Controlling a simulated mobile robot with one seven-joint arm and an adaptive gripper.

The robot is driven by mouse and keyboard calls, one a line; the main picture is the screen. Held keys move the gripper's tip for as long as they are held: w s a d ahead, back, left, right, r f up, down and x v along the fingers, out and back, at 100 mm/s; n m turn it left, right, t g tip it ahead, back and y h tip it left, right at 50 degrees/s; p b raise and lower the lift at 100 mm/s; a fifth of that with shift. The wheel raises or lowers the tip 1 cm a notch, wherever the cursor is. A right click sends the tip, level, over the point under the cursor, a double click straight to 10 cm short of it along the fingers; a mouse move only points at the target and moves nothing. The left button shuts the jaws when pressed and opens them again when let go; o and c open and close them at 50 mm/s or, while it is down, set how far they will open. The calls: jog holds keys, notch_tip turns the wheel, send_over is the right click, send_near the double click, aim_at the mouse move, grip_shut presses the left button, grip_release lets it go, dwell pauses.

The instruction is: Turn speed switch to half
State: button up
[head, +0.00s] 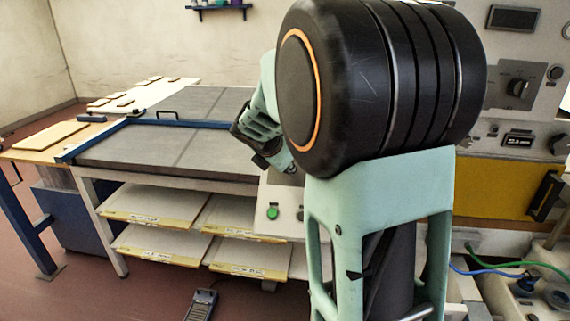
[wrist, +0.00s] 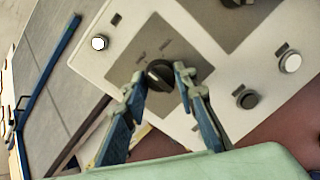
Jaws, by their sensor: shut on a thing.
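A dark rotary knob (wrist: 158,72) sits on a grey square plate (wrist: 185,48) on a pale control panel (wrist: 82,62) in the wrist view. Small markings stand around the knob, too blurred to read, so I cannot tell its setting or confirm that it is the speed switch. My gripper (wrist: 160,78) has one finger on each side of the knob and is shut on it. In the head view my gripper (head: 262,150) is at the panel (head: 285,188) beside the grey table, and my arm hides the knob.
A second dark knob (wrist: 236,2) is at the top edge of the wrist view. White buttons (wrist: 99,42) (wrist: 290,62) and a dark round button (wrist: 246,98) are nearby. In the head view, a green button (head: 272,213) is low on the panel and a blue-edged table (head: 160,150) stands left.

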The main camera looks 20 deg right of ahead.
jog(key=o, duration=1.2)
jog(key=shift+c, duration=0.2)
jog(key=shift+r, duration=0.1)
jog(key=v, duration=0.7)
jog(key=shift+a, duration=0.15)
jog(key=shift+s, duration=0.15)
